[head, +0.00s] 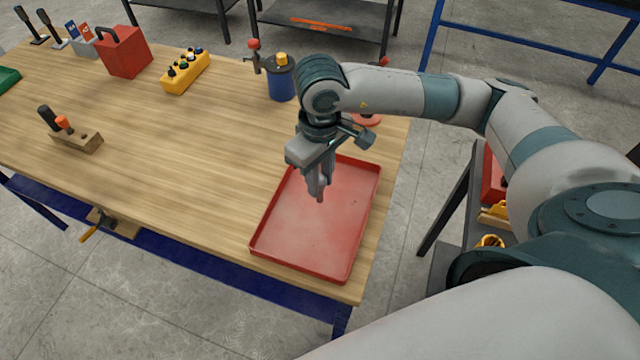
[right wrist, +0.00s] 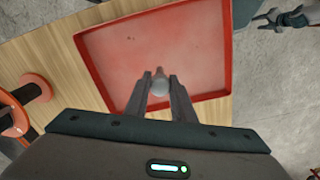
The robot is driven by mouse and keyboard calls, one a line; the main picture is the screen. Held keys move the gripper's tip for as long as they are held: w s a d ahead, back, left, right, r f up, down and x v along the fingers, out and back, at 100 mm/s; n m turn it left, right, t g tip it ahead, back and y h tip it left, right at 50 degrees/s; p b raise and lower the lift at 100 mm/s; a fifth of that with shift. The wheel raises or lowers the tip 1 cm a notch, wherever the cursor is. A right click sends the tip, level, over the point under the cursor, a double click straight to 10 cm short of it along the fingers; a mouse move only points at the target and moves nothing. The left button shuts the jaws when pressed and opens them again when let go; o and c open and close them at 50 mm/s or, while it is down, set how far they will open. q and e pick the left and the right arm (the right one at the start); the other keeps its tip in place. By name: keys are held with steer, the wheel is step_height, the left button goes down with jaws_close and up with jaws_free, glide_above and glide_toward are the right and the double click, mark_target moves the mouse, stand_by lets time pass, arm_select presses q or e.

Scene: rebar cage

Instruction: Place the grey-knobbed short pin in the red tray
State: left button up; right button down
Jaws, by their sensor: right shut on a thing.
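The red tray (head: 330,235) lies empty on the wooden table near its right front corner. My right gripper (head: 320,190) is over the tray's inner area, pointing down. In the right wrist view my right gripper (right wrist: 160,92) is shut on the grey-knobbed short pin (right wrist: 160,86). The round grey knob sits between the fingertips, and a small brownish tip shows past it. The red tray (right wrist: 205,50) spreads out below and beyond the pin. In the head view the pin is mostly hidden by the fingers.
A yellow block with several knobs (head: 185,72), a red box (head: 124,52), a blue container (head: 281,80) and a wooden block with tools (head: 76,139) stand on the table. The table's middle (head: 190,140) is clear. A dark side stand (head: 455,200) is at the right.

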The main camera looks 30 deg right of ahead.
steer(key=shift+w+f, duration=0.1)
stand_by(0.3)
steer(key=shift+f+p, duration=0.55)
steer(key=shift+f, duration=0.15)
steer(key=shift+f+p, duration=0.5)
steer(key=shift+f, duration=0.75)
